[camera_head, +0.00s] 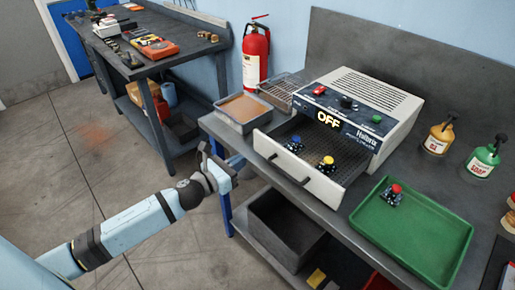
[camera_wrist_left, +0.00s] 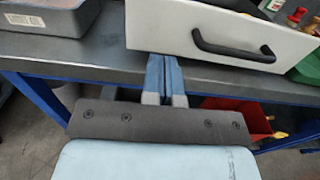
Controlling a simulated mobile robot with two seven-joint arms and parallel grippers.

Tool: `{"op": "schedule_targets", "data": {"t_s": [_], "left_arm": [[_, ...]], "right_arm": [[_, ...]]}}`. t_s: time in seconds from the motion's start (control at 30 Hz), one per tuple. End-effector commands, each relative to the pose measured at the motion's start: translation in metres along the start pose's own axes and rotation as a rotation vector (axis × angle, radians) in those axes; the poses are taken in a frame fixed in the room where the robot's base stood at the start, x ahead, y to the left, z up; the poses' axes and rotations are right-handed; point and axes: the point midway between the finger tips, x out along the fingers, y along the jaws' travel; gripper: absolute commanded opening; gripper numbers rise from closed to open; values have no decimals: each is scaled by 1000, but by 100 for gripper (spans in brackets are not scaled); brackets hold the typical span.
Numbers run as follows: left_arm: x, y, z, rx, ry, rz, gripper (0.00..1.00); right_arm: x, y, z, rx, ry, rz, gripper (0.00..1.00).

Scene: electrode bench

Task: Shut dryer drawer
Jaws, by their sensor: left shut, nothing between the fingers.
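The dryer (camera_head: 372,100) stands on the bench with its display reading OFF. Its drawer (camera_head: 318,180) is pulled open toward the bench's front edge. A blue part (camera_head: 295,144) and a yellow part (camera_head: 327,164) lie on the drawer's mesh. The drawer's white front (camera_wrist_left: 175,30) with a dark handle (camera_wrist_left: 232,47) fills the top of the left wrist view. My left gripper (camera_head: 222,168) is shut and empty, in front of the bench edge and left of the drawer front. In the wrist view its fingertips (camera_wrist_left: 164,62) are just below the drawer front; contact cannot be told. My right gripper is not in view.
A green tray (camera_head: 440,250) holding a red-topped part (camera_head: 394,194) lies right of the drawer. A grey tray (camera_head: 241,122) and a wire basket (camera_head: 281,94) are to its left. A grey bin (camera_head: 285,228) sits on the shelf below. Open floor (camera_head: 100,140) lies left.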

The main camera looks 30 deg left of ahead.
Motion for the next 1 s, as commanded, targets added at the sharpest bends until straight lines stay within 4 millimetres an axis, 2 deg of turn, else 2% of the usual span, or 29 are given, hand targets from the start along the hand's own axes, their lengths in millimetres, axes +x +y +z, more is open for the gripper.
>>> {"op": "schedule_targets", "data": {"t_s": [0.03, 0.2, 0.4, 1.0], "left_arm": [[12, 0, 3, 0, -2, 0, 0], [44, 0, 2, -2, -2, 1, 0], [67, 0, 1, -2, 0, 1, 0], [78, 0, 0, -1, 0, 0, 0]], "right_arm": [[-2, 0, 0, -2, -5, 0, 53], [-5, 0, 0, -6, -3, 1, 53], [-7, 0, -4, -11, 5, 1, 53], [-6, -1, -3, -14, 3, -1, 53]]}}
